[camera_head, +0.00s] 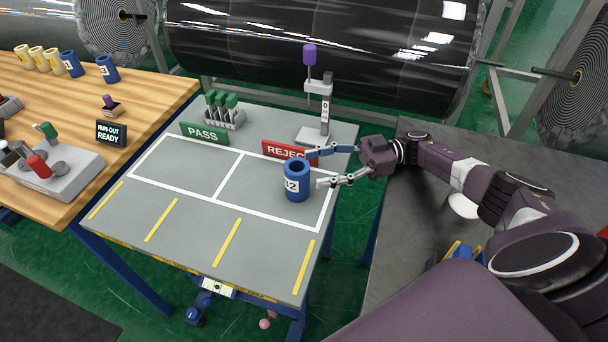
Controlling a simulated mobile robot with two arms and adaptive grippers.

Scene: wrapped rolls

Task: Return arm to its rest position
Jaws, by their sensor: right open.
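My right gripper (322,168) is open, its two fingers pointing left above the right part of the grey table. A blue cylinder (296,182) marked with a white label stands upright in the right-hand white-outlined area, just beyond the fingertips. I cannot tell whether a finger touches it. My right arm (445,165) comes in from the right. My left gripper is not in view.
The grey table (190,225) has PASS (204,134) and REJECT (284,150) signs, a rack of green-handled tools (222,112) and a stand with a purple-topped tool (325,105). The wooden table (150,95) at left holds more cylinders. Large wrapped rolls (320,60) lie behind.

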